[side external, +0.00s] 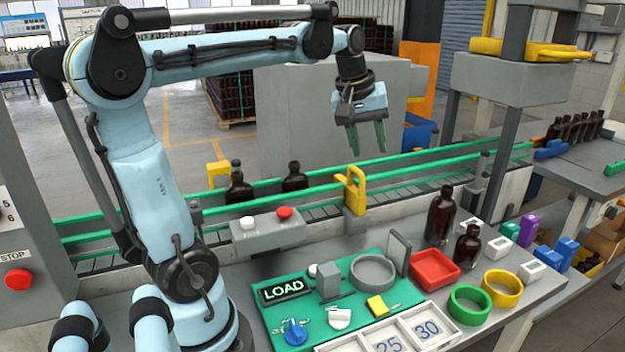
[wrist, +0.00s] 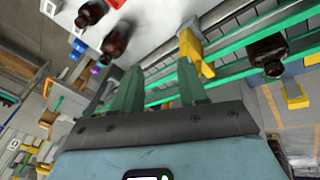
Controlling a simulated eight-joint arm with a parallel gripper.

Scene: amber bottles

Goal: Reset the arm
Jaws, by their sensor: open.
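My gripper (side external: 367,139) is open and empty, with green fingers pointing down. It hangs in the air above and behind the conveyor (side external: 330,196). In the wrist view its two green fingers (wrist: 158,92) stand apart with nothing between them. Two amber bottles stand on the conveyor, a left one (side external: 239,187) and a right one (side external: 295,177). A taller amber bottle (side external: 441,216) and a shorter one (side external: 467,245) stand upright on the bench to the right. My gripper touches none of them.
A yellow clamp (side external: 354,187) stands at the conveyor's front rail. On the bench are a green panel (side external: 345,327) marked LOAD, a red tray (side external: 435,268), a green ring (side external: 469,304) and a yellow ring (side external: 501,288). Several bottles (side external: 575,129) stand far right. Air around my gripper is clear.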

